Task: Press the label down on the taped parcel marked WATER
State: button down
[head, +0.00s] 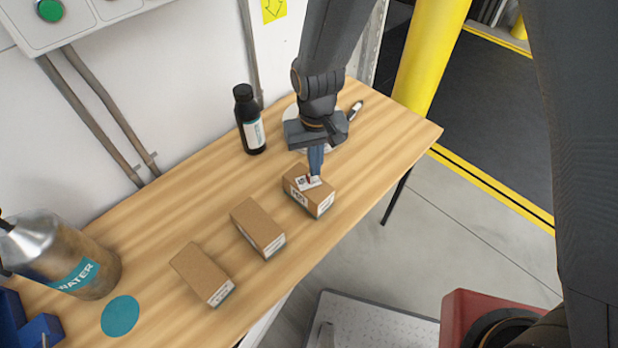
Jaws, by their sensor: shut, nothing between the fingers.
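Three brown cardboard parcels lie in a row on the wooden table (185,214). The far-right parcel (320,201) has a white label (301,184) on top and white markings on its sides, too small to read for sure. My gripper (314,177) is shut and points down onto this parcel's top, its fingertips at the label; whether they touch it I cannot tell. The fingers hide part of the label. The middle parcel (257,226) and the near-left parcel (202,270) show white markings on their ends and bare tops.
A metal bottle reading WATER (75,262) stands at the left, near a teal disc (120,316) and blue bin (38,330). A black bottle (249,122) stands at the back. A white plate (289,112) lies behind my gripper. A yellow post (425,60) rises beyond the table.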

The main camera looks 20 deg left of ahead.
aim_at(302, 183)
notch_tip(302, 183, up, 5)
jog(key=p, duration=0.3)
jog(key=shift+f, duration=0.15)
jog(key=shift+s+a+f+m+b, duration=0.4)
jog(key=shift+a+f+m+b, duration=0.05)
jog(key=shift+f+m+b, duration=0.55)
jog(key=shift+s+a+f+m+b, duration=0.4)
jog(key=shift+a+f+m+b, duration=0.05)
jog(key=shift+f+m+b, duration=0.55)
jog(key=shift+s+a+f+m+b, duration=0.4)
jog(key=shift+a+f+m+b, duration=0.05)
jog(key=shift+f+m+b, duration=0.5)
jog(key=shift+f, duration=0.6)
dwell(0.9)
dwell(0.5)
